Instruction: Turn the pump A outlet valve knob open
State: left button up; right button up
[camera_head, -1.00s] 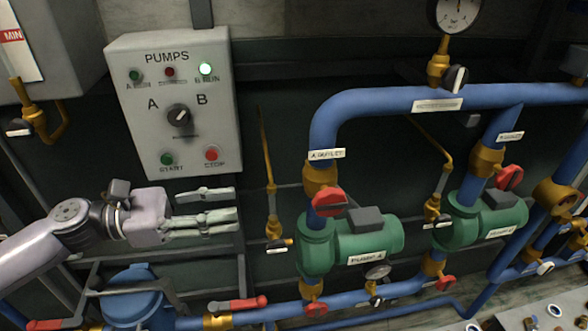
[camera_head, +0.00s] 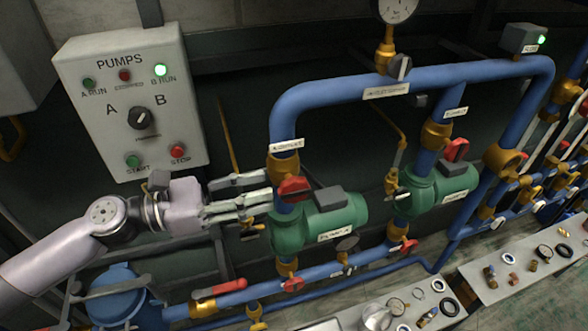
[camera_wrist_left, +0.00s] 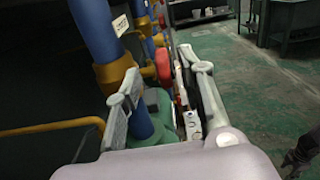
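The pump A outlet valve knob (camera_head: 293,188) is red and sits on the blue pipe below a brass collar (camera_head: 282,166), above the green pump A (camera_head: 290,235). My left gripper (camera_head: 268,188) is open and empty, with its fingertips just left of the knob in the head view. I cannot tell whether they touch it. In the left wrist view, the open gripper (camera_wrist_left: 163,92) has fingers on both sides of the picture, with a red knob (camera_wrist_left: 163,65) showing between them beside a brass collar. I cannot tell which pump this knob belongs to.
The pumps control box (camera_head: 135,100) is on the wall at the upper left. Pump B (camera_head: 440,195) with its red knob (camera_head: 456,150) stands to the right. A red-handled lower valve (camera_head: 220,288) is below my arm. Trays of parts (camera_head: 530,265) lie at lower right.

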aim_at(286, 181)
pick_arm(q)
jog(key=p+x, duration=0.2)
jog(key=x, duration=0.4)
jog(key=shift+r, duration=0.15)
jog(key=shift+w+d+p, duration=0.15)
jog(key=shift+d+p, duration=0.15)
jog(key=shift+d, duration=0.35)
jog(key=shift+c, duration=0.2)
jog(key=c, duration=0.8)
jog(key=shift+f, duration=0.2)
grip_shut()
